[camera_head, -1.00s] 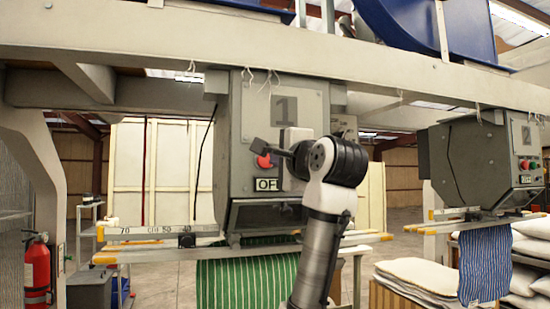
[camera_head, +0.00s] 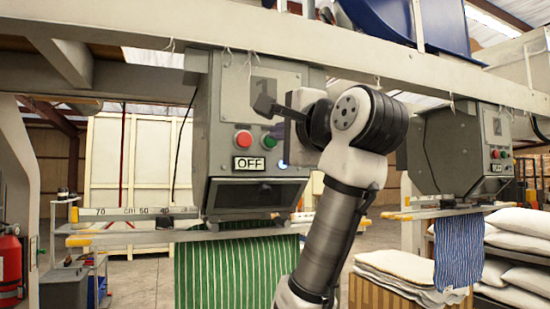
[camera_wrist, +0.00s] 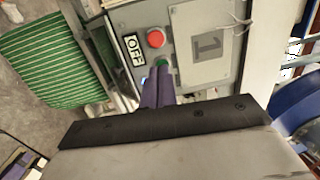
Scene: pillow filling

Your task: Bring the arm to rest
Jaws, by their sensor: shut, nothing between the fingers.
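My arm rises from the bottom of the head view and bends at a black joint. My gripper (camera_head: 265,104) is in front of the number plate of machine 1 (camera_head: 205,130), above its buttons. In the wrist view, the purple fingers of my gripper (camera_wrist: 158,88) are together and empty. They overlap the panel near the green button (camera_wrist: 162,62). The red button (camera_head: 243,139), green button (camera_head: 268,139) and OFF label (camera_head: 249,164) show clear of my gripper in the head view. A blue light (camera_head: 283,163) shows at the panel's lower right.
A green striped cloth (camera_head: 235,270) hangs under machine 1. Machine 2 (camera_head: 450,150) stands right with a blue striped cloth (camera_head: 460,255). White pillows (camera_head: 520,222) are stacked at right. A beam (camera_head: 300,40) crosses above. A fire extinguisher (camera_head: 10,265) stands at left.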

